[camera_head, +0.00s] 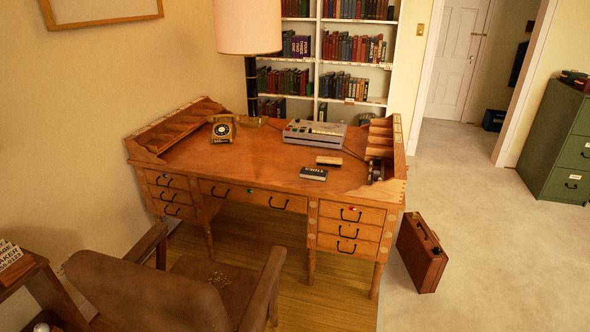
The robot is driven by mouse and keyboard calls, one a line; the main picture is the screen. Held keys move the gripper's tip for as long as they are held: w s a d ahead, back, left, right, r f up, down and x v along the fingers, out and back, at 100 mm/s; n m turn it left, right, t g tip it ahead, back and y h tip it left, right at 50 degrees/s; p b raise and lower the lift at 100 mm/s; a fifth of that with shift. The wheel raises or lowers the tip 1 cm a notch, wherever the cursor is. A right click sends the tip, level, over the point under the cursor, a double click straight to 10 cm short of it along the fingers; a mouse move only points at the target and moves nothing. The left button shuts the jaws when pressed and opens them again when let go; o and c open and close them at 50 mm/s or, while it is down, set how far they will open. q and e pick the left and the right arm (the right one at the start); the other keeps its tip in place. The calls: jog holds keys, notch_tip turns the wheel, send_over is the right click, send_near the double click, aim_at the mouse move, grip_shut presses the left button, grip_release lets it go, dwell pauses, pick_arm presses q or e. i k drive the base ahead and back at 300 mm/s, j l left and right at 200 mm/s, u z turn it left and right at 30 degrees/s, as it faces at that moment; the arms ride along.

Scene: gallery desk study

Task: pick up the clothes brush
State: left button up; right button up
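A small brush-like block (329,160), dark along one side and pale on the other, lies on the wooden desk (250,165) right of its middle. It looks like the clothes brush, but it is too small to be sure. A black book or box with pale lettering (313,173) lies just in front of it, close to the desk's front edge. Neither of my grippers shows in the head view.
A grey machine (314,134) sits behind the brush, and a telephone (222,128) stands at the desk's left. A brown chair (150,290) stands at the desk's front left. A briefcase (422,252) stands on the floor at right. Carpet (490,230) beyond is clear.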

aim_at(322, 161)
jog(key=i+l+u, duration=0.25)
jog(key=u, duration=0.2)
jog(key=i+l+u, duration=0.25)
jog(key=l+u, duration=0.25)
jog(key=j, duration=0.1)
